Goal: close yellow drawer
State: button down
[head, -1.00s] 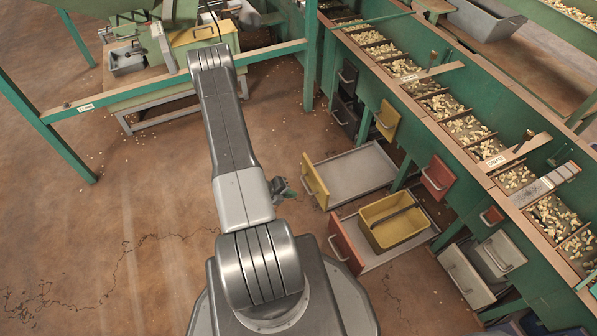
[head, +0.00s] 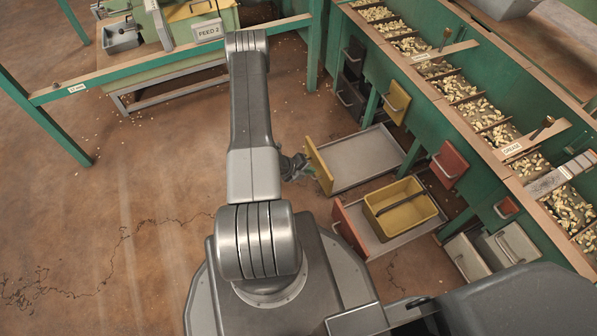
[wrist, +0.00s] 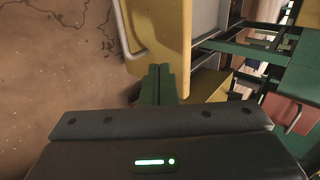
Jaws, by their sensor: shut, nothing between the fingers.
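The yellow drawer is pulled well out, its yellow front (head: 319,166) facing the open floor and its grey tray (head: 372,162) empty. My gripper (head: 310,170) is in front of that yellow front, very close to it; I cannot tell whether it touches. In the wrist view, the shut green fingers (wrist: 158,84) hold nothing and point at the lower part of the yellow front (wrist: 163,35). Its bar handle (wrist: 128,38) is left of the fingertips. The drawer's far end is by the green bench.
A red-fronted drawer (head: 349,230) stands open beside it, with a yellow bin (head: 385,222) in it. Another yellow front (head: 396,102) and a red front (head: 449,165) are on the green hopper bench (head: 420,118). The floor at left is clear.

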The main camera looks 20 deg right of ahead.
jog(key=shift+w+d+r, duration=0.1)
jog(key=shift+w+d, duration=0.1)
jog(key=shift+d, duration=1.2)
jog(key=w+d+b, duration=0.2)
jog(key=d+b, duration=0.1)
jog(key=d, duration=1.3)
jog(key=w+d+b, duration=0.2)
jog(key=d+b, duration=0.1)
jog(key=d, duration=1.3)
jog(key=shift+w+r+b, duration=0.15)
jog(key=shift+w+b, duration=0.15)
jog(key=shift+b, duration=0.05)
